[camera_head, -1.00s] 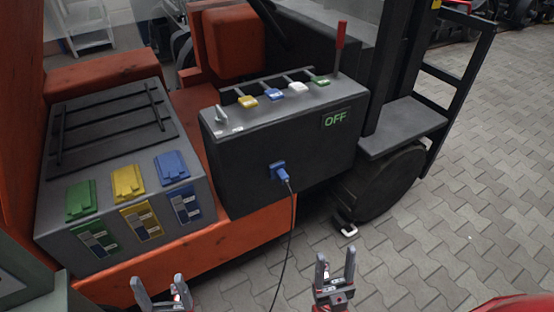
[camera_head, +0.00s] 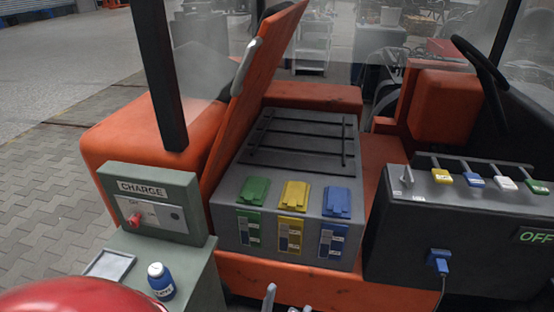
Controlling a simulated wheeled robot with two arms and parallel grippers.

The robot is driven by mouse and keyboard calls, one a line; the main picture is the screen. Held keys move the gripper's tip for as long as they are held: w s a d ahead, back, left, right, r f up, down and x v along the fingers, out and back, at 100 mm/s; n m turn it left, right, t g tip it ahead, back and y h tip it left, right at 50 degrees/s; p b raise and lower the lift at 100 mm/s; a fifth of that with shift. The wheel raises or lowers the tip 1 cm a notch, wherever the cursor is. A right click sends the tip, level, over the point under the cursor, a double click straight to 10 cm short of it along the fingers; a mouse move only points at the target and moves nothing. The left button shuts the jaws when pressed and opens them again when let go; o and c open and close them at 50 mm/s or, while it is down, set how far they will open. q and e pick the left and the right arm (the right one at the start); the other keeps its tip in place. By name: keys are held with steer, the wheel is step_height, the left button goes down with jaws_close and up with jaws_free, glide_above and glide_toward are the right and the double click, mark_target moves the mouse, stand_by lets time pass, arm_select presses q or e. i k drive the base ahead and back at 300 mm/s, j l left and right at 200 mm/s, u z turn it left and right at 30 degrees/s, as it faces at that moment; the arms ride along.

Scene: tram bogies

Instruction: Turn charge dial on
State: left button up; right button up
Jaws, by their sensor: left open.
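The charge box (camera_head: 187,190) is a grey-green box labelled CHARGE, standing at the left on a grey-green cabinet (camera_head: 203,262). Its charge dial (camera_head: 135,221) is a small red knob on a light plate at the left of the front face. The dial's exact setting is too small to read. My left gripper (camera_head: 285,303) shows only its fingertips at the bottom edge, apart and empty. It is to the right of and below the charge box, well away from the dial. My right gripper is out of view.
A blue bottle (camera_head: 161,283) and a small tray (camera_head: 109,266) sit on the cabinet. The orange forklift has a battery block (camera_head: 288,205) with green, yellow and blue caps. A blue plug (camera_head: 438,260) sits in the dark control panel (camera_head: 400,225), whose display reads OFF.

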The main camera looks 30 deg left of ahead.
mark_target(133, 220)
steer(key=u, duration=1.9)
